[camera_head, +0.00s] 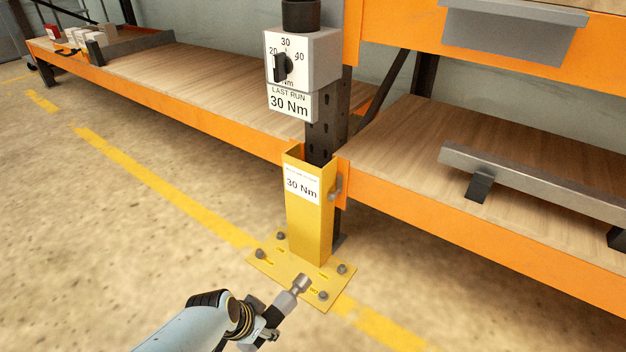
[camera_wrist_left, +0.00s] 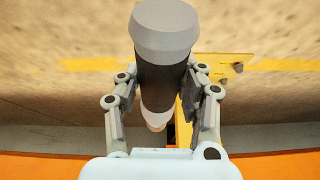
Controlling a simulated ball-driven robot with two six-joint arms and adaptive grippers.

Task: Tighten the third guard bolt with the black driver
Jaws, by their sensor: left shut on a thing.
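My left gripper (camera_head: 268,322) is shut on the black driver (camera_wrist_left: 160,82), with fingers on both sides of its dark body. In the head view the driver's grey socket end (camera_head: 300,284) points up and right, over the front of the yellow guard's base plate (camera_head: 262,270). It looks apart from the bolts, but I cannot tell its height. The guard (camera_head: 310,232) stands upright around a dark post. Which one is third is not marked legibly. My right gripper is out of view.
A dial box (camera_head: 310,58) above the guard shows 20, 30 and 40, with a "LAST RUN 30 Nm" label (camera_head: 291,103). Orange-edged wooden shelves (camera_head: 190,95) stand behind. A grey bar (camera_head: 530,180) lies on the right shelf. Concrete floor (camera_head: 90,230) is open at left.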

